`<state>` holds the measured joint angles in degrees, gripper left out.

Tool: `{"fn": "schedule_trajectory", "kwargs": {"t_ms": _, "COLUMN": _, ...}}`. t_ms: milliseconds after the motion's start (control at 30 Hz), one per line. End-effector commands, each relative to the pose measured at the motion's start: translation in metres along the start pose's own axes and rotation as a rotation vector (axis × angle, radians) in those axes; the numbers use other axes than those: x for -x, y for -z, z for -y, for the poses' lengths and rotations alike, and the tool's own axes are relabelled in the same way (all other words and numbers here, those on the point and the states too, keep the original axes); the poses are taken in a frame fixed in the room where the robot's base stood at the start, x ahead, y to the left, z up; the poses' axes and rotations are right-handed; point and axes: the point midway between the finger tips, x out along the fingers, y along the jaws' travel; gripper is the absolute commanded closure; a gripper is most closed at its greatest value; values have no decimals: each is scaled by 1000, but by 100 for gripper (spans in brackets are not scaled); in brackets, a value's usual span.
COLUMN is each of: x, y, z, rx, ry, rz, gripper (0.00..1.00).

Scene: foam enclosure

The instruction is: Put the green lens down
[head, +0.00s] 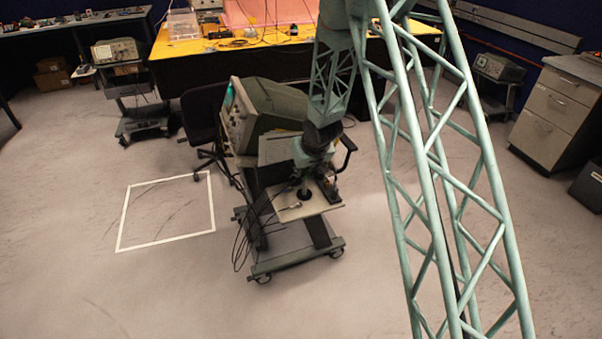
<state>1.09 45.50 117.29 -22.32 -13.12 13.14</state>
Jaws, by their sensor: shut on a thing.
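My gripper (321,146) is at the lower end of my teal lattice arm, over the tray of a wheeled cart (292,267). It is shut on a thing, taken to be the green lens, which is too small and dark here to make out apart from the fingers. A pale tray (326,206) on the cart lies just below my gripper. Whether the held thing touches the tray cannot be told.
A bulky instrument with a screen (262,112) stands on the cart beside my gripper, with cables hanging down. A black chair (202,118) is behind it. A white square outline (166,241) marks clear floor at left. A yellow table (190,48) stands behind.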

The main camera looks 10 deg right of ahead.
Motion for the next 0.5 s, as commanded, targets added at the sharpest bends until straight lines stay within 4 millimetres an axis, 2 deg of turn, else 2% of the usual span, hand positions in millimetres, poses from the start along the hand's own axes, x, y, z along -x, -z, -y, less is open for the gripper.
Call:
{"fn": "schedule_trajectory", "kwargs": {"t_ms": 200, "x": -3, "y": -1, "z": 0, "rx": 0, "ry": 0, "rz": 0, "gripper": 100}}
{"fn": "schedule_trajectory", "kwargs": {"t_ms": 233, "x": -3, "y": -2, "z": 0, "rx": 0, "ry": 0, "rz": 0, "gripper": 92}}
{"fn": "schedule_trajectory", "kwargs": {"t_ms": 367, "x": -2, "y": -1, "z": 0, "rx": 0, "ry": 0, "rz": 0, "gripper": 80}}
{"fn": "schedule_trajectory", "kwargs": {"t_ms": 500, "x": -2, "y": -1, "z": 0, "rx": 0, "ry": 0, "rz": 0, "gripper": 80}}
